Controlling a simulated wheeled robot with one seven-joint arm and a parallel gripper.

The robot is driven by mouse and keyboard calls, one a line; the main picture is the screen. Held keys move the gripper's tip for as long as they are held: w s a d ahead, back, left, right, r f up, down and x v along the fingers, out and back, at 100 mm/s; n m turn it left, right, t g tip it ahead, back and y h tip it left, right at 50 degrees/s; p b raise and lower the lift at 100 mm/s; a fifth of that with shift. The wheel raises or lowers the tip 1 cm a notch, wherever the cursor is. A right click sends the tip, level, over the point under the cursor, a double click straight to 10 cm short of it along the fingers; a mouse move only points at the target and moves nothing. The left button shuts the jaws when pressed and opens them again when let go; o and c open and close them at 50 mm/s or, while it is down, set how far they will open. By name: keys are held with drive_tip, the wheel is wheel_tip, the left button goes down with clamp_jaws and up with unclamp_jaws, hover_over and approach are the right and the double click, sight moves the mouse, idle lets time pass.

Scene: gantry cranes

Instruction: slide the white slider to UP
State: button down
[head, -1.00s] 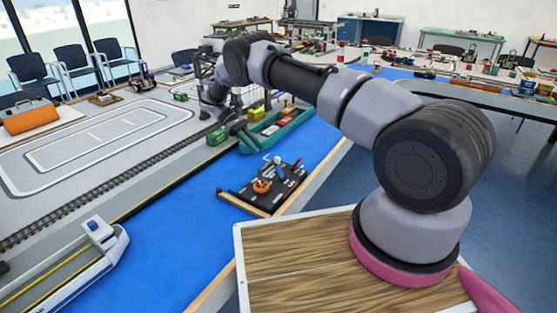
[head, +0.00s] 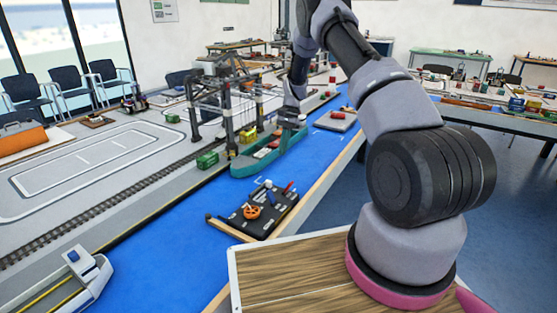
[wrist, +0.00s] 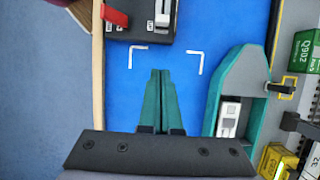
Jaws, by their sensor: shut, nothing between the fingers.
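A black control panel (head: 236,222) lies on the blue table top near its front edge. It carries an orange wheel (head: 251,212), a red handle (head: 288,187) and a small white knob (head: 268,184), which looks like the white slider. In the wrist view a white slider (wrist: 163,14) sits in a slot at the top, right of the red handle (wrist: 115,16). No UP label can be read. My gripper (wrist: 161,74) is shut and empty over bare blue surface, apart from the panel. In the head view my gripper (head: 288,126) is beyond the panel, by the boat.
A teal boat (head: 248,166) with cargo lies beside the gantry crane (head: 225,105). A green container (head: 207,160) stands near it. White corner marks (wrist: 201,62) show on the blue surface. The blue area left of the panel is clear.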

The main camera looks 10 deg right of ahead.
drive_tip(key=x, duration=0.9)
drive_tip(key=shift+s+a+r, duration=0.1)
drive_tip(key=shift+s+a, duration=1.25)
drive_tip(key=shift+s, duration=0.05)
drive_tip(key=shift+a, duration=0.1)
hover_over(258, 198)
drive_tip(key=w+d, duration=0.1)
drive_tip(key=d, duration=0.1)
drive_tip(key=shift+w+a, duration=0.15)
drive_tip(key=shift+a, duration=0.05)
drive_tip(key=v, duration=1)
drive_tip(key=shift+d+r, duration=0.2)
drive_tip(key=shift+r, duration=0.15)
drive_tip(key=c, duration=1.5)
unclamp_jaws()
drive_tip(key=shift+w, duration=0.15)
drive_tip(key=shift+c, duration=0.2)
